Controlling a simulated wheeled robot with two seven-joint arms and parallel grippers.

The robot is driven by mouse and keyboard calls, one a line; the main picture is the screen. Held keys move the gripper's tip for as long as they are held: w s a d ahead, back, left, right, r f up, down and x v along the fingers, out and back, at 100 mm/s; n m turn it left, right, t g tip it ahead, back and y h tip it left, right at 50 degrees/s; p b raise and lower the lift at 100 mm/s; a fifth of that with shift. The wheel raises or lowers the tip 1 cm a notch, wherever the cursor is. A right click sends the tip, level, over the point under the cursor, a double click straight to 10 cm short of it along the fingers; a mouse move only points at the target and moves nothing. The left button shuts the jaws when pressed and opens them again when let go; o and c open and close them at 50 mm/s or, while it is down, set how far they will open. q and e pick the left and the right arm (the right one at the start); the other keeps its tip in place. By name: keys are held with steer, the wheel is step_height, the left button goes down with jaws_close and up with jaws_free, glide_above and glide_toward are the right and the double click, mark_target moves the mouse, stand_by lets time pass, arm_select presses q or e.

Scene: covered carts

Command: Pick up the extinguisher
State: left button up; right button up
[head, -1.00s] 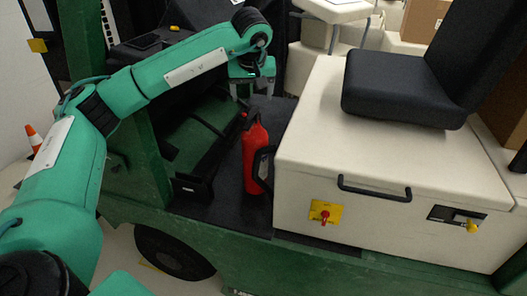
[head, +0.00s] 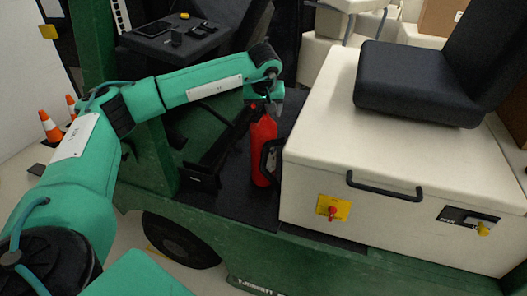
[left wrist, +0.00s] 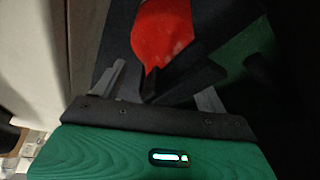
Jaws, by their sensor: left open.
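The red extinguisher (head: 263,150) stands upright on the dark floor of the green cart, beside the cream seat box. Its black hose or horn is on its right side. My left gripper (head: 262,108) is at the top of the extinguisher in the head view and partly hides its valve. In the left wrist view the open fingers (left wrist: 162,88) spread on either side of the extinguisher's black top part, with the red body (left wrist: 162,30) beyond. I cannot tell whether the fingers touch it. My right gripper is not in view.
The cream seat box (head: 400,150) with a black handle (head: 384,186) and black seat (head: 415,85) stands close on the right. A green post (head: 95,40) and a dark console (head: 175,40) are on the left. Orange cones (head: 50,127) stand on the floor at far left.

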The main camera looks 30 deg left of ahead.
arm_select(q)
steer(key=shift+x, duration=0.9)
steer(key=shift+r, duration=0.1)
steer(key=shift+c, duration=0.4)
jaws_close()
steer(key=shift+r, duration=0.15)
